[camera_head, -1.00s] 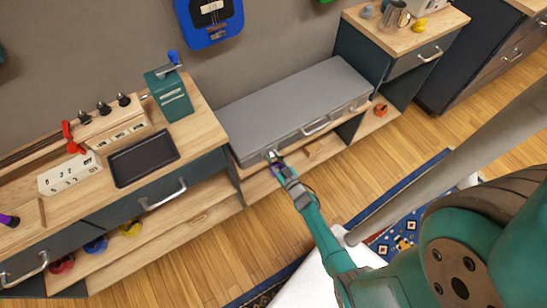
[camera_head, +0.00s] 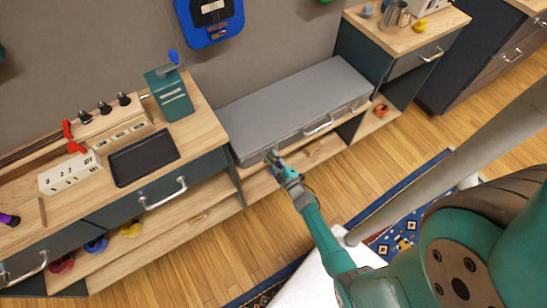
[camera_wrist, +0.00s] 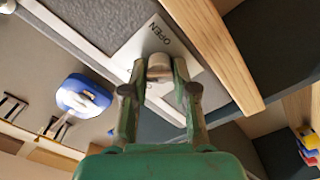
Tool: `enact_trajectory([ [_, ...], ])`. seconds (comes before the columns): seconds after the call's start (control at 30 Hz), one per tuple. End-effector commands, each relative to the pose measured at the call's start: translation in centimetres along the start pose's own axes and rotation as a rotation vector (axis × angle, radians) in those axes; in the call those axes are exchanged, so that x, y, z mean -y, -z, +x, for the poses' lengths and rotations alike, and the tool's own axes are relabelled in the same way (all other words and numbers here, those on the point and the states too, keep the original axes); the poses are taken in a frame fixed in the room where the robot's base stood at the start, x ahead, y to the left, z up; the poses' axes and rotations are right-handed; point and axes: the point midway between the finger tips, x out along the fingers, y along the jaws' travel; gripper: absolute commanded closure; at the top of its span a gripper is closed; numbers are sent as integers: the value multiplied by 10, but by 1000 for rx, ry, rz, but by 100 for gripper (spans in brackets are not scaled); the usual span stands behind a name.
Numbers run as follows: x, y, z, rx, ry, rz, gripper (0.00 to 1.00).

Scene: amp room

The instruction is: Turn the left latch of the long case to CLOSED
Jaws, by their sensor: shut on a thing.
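The long grey case (camera_head: 296,101) lies on a low shelf against the wall, and its front face shows in the wrist view (camera_wrist: 107,18). Its left latch (camera_wrist: 158,66) is a round metal knob on a pale plate (camera_wrist: 128,58) printed "OPEN". My gripper (camera_wrist: 159,75) is shut on this latch, one fingertip on each side. In the head view my gripper (camera_head: 273,157) is at the left end of the case front and hides the latch. A CLOSED label is not visible.
The case handle (camera_head: 318,127) is right of my gripper. A wooden shelf edge runs close by in the wrist view (camera_wrist: 222,55). A drawer cabinet with a black tray (camera_head: 144,158) stands left. Another cabinet (camera_head: 398,68) stands right.

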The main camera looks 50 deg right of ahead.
Motion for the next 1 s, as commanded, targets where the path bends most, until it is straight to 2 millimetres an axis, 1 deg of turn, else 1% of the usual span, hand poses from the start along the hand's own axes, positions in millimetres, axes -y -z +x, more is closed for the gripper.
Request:
enact_trajectory([
  [0.3, 1, 0, 0, -1, 1, -298, 100],
  [0.5, 2, 0, 0, -1, 1, -464, 100],
  [0.8, 2, 0, 0, -1, 1, -634, 100],
  [1.0, 2, 0, 0, -1, 1, -688, 100],
])
